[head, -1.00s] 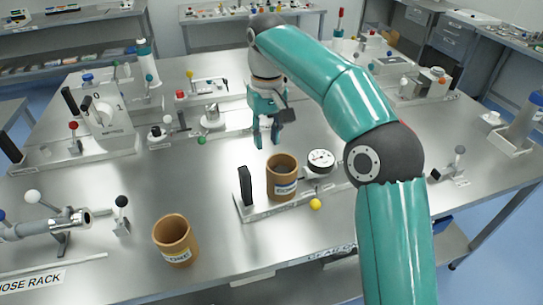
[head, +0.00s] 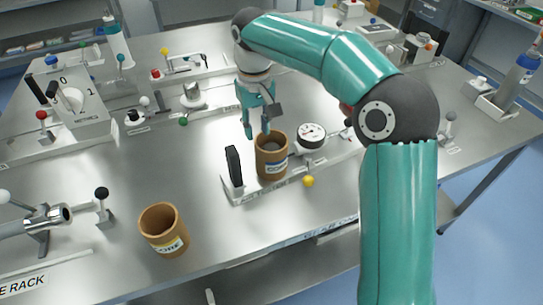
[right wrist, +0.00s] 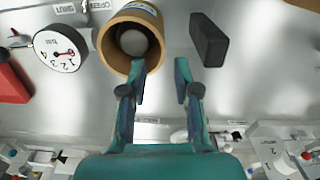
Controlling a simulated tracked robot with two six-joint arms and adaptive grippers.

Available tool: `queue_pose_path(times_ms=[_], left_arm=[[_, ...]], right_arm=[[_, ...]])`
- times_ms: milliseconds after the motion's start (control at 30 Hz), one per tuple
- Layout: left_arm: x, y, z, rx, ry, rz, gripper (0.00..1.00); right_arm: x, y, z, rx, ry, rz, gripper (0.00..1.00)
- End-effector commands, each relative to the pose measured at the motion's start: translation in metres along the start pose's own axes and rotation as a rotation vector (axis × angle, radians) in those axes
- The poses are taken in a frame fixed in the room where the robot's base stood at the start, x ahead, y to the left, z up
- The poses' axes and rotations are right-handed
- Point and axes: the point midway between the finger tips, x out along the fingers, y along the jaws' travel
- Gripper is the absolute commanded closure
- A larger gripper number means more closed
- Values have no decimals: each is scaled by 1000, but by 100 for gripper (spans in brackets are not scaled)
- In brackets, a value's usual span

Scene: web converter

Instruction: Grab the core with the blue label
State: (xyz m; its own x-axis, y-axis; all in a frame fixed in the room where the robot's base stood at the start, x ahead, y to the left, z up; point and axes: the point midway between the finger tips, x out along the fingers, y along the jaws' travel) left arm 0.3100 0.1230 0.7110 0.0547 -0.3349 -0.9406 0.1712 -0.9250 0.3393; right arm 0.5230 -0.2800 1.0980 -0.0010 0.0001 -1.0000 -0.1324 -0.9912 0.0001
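A brown cardboard core (head: 271,160) with a white and blue label stands upright on a narrow fixture plate, between a black upright block (head: 235,167) and a round dial gauge (head: 312,135). A second brown core (head: 163,230) stands apart on the bench at the front left. My right gripper (head: 257,130) is open and empty, just behind the core on the fixture. In the right wrist view, the open fingers (right wrist: 160,68) are close to the rim of that core (right wrist: 112,48). My left gripper is not in view.
A yellow ball-tipped knob (head: 308,181) sits in front of the fixture. A clamp with a metal tube (head: 40,222) is at the left edge. A white switch box (head: 75,100) stands at the back left.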

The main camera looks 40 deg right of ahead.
Motion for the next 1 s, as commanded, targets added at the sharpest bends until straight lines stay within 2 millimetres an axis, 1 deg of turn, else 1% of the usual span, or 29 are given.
queue_pose_path(times_ms=[167,433,567,733,767,800,933,1000], left_arm=[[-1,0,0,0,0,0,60],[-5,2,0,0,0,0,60],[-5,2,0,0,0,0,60],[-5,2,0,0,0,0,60],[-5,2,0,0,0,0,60],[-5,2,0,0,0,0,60],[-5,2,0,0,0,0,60],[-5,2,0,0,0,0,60]], right_arm=[[11,0,1,1,-2,0,69],[47,-2,2,1,-2,0,69],[54,-2,2,2,0,0,69],[54,-2,2,2,1,0,69],[54,-2,2,2,1,0,71],[54,-2,2,2,1,0,77],[54,-2,2,2,1,0,99],[54,-2,2,2,1,0,100]])
